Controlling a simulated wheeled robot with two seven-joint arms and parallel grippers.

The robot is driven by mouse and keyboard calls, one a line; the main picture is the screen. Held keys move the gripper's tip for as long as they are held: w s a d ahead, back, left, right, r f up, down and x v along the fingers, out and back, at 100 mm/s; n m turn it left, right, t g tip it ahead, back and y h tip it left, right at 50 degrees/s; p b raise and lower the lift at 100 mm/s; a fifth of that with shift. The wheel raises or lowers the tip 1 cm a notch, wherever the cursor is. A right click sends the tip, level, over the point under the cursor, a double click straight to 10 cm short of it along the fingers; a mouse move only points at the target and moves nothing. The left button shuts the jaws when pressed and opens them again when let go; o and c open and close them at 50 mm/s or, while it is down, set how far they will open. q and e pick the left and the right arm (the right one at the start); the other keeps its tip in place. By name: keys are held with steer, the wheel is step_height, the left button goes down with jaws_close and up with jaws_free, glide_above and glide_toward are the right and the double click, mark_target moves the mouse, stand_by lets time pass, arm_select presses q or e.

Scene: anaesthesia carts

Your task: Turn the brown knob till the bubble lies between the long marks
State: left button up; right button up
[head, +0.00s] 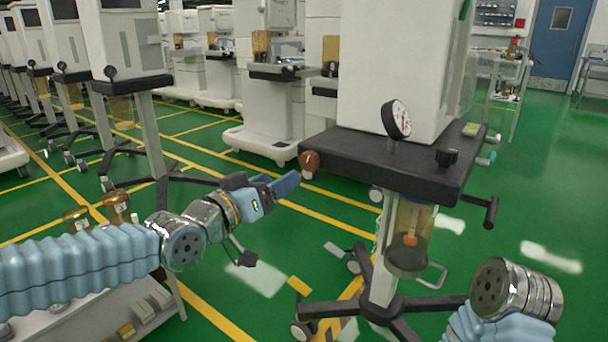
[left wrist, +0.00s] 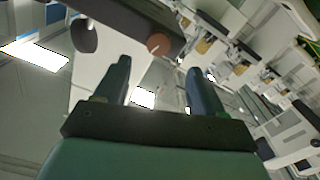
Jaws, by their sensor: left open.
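The brown knob (head: 309,161) is a round disc with a pale mark, on the left front edge of the cart's dark shelf (head: 345,160). It also shows in the left wrist view (left wrist: 158,43), beyond the fingertips and roughly between them. My left gripper (head: 287,184) is open and empty, just left of and below the knob, apart from it. Its two fingers also show in the left wrist view (left wrist: 160,80). A small yellow-green insert (head: 471,129), perhaps the level, sits on the shelf's right part; its bubble and marks are too small to read. My right gripper is out of view.
A round gauge (head: 397,119) and a black knob (head: 446,157) stand on the same shelf. An amber canister (head: 410,235) hangs below it. A low trolley (head: 130,300) stands at lower left. Green floor lies open between.

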mark_target(307, 164)
arm_select(q)
steer(key=x, duration=0.8)
steer(key=shift+w+d+r, duration=0.15)
steer(key=shift+d, duration=0.1)
steer(key=shift+w+d, duration=0.35)
steer(key=shift+w, duration=0.15)
steer(key=shift+c, duration=0.4)
